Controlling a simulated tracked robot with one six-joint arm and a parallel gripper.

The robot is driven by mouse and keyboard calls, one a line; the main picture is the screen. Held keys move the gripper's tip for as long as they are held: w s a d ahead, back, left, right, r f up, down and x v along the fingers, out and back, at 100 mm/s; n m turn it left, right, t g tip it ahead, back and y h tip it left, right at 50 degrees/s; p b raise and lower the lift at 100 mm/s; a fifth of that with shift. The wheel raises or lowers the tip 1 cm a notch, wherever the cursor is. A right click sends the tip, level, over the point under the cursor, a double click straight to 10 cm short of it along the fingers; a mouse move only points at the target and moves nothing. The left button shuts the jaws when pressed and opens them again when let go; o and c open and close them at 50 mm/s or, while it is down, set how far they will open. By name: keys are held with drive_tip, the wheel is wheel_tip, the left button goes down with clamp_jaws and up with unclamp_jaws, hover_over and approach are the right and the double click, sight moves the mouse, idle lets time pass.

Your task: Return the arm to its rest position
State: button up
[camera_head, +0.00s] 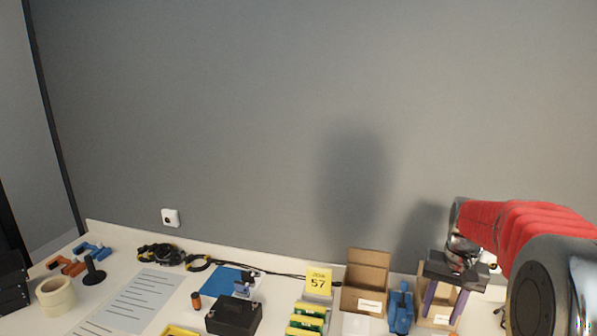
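My arm comes in from the right edge with a red sleeved section and a grey joint. It reaches left over the table to my gripper (442,309), which points down. Its two purple fingers stand apart, with part of a small cardboard carton (440,320) showing behind and between them. I see nothing clearly gripped. Whether the fingers touch the carton cannot be told.
An open cardboard box (366,278) and a blue tool (401,308) stand just left of my gripper. A yellow "57" card (318,282), black box (233,315), cables (160,253) and tape roll (55,295) lie farther left. A grey wall (260,120) rises behind.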

drive_tip(key=s+a+r+n+t, duration=0.2)
drive_tip(key=s+a+r, duration=0.1)
drive_tip(key=s+a, duration=0.5)
drive_tip(key=s+a+r+n+t, duration=0.3)
drive_tip(key=s+a, duration=0.6)
drive_tip(key=s, duration=0.6)
drive_tip(key=shift+a+r, duration=0.15)
drive_tip(key=shift+r, duration=0.25)
